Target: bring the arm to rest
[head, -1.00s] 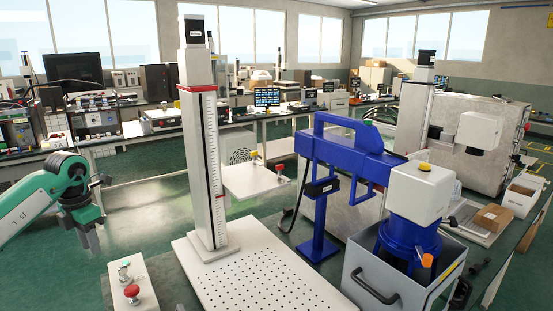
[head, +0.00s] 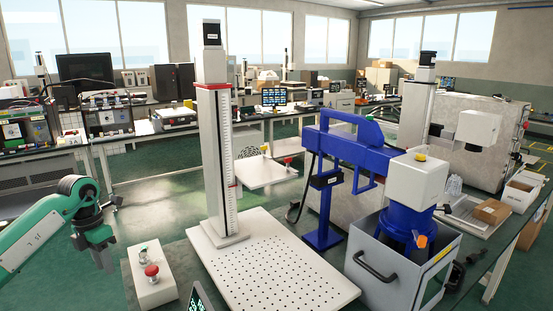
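My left arm comes in from the left edge in the head view, green with dark grey joints. Its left gripper (head: 104,259) points down at the lower left, left of the control box and apart from it. It is small and dark, so I cannot tell whether its fingers are open or shut; nothing shows hanging from it. The lift column (head: 216,160) stands upright on a perforated white base plate (head: 275,268), with a flat pale platform (head: 262,174) at its side. My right gripper is not in view.
A control box (head: 154,282) with a red button (head: 151,270) and a small display (head: 200,301) sit in front of the column. A blue machine (head: 340,150) and a grey bin (head: 405,275) stand to the right. Benches line the back. Green floor is open around my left gripper.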

